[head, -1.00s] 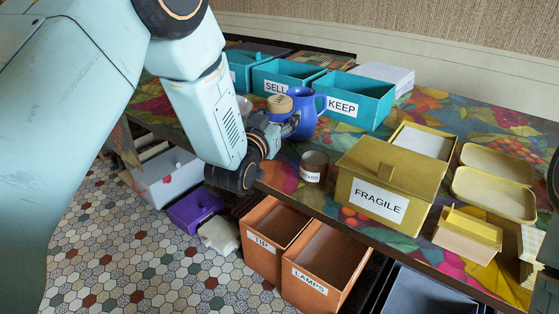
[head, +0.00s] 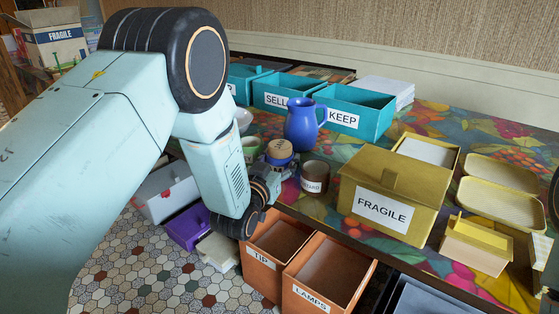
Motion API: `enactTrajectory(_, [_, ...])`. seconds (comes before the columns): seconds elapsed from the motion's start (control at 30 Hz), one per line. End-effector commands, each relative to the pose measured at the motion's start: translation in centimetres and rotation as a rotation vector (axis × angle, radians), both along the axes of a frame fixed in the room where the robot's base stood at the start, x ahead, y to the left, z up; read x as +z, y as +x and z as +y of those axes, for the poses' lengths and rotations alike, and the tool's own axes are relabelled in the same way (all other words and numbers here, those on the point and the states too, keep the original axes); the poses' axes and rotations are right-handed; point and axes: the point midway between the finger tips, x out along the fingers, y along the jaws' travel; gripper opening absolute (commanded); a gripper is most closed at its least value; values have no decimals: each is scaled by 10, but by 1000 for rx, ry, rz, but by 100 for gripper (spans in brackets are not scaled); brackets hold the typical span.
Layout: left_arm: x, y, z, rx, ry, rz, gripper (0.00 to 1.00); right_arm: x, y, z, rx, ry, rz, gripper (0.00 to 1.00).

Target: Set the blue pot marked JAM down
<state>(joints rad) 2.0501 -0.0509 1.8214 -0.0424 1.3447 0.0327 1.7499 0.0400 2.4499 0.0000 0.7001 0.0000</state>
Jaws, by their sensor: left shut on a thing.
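The blue pot (head: 280,158) has a tan lid and stands upright near the table's front edge. My left gripper (head: 272,174) is shut on it from the near side and hides most of its body. No JAM marking can be read from here. I cannot tell whether the pot's base touches the patterned table (head: 344,147). My right gripper is not in view.
A brown labelled jar (head: 315,177) stands close right of the pot. A blue jug (head: 301,127) is behind it and a green cup (head: 250,150) to its left. The yellow FRAGILE box (head: 393,184) is further right. Open orange TIP (head: 277,240) and LAMPS (head: 327,272) bins stand below the edge.

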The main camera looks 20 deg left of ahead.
Motion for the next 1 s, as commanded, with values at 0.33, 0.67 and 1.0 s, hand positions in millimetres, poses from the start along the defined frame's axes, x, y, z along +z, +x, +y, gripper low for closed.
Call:
enactTrajectory(0.33, [-4, 0, 0, 0, 0, 1, 78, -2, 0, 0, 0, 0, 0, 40])
enactTrajectory(0.67, [-4, 0, 0, 0, 0, 1, 82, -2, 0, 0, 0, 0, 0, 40])
enactTrajectory(1.0, [-1, -35, 3, 0, 1, 6, 82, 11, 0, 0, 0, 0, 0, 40])
